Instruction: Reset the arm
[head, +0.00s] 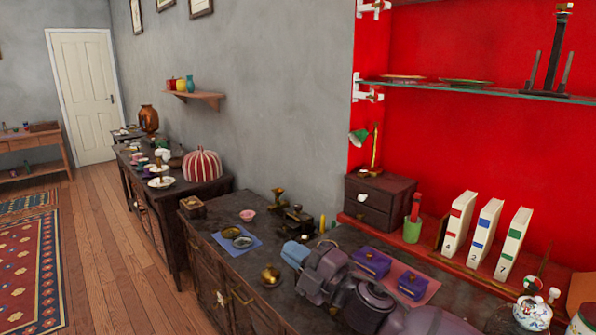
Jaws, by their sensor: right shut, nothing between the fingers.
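My right arm (375,300) reaches in from the bottom right, over the dark wooden cabinet (250,285). My right gripper (298,254) is at the far end of this arm, over the cabinet top. It is shut and holds nothing. Its fingertips are small and hard to make out here. My left arm and gripper are not in view.
Close to the arm are a brass bowl (270,275), two purple boxes (371,263) and a blue cloth (237,243) with dishes. A white teapot (532,314) stands at bottom right. Numbered white binders (486,232) stand on the red shelf. Wooden floor (110,260) is clear at left.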

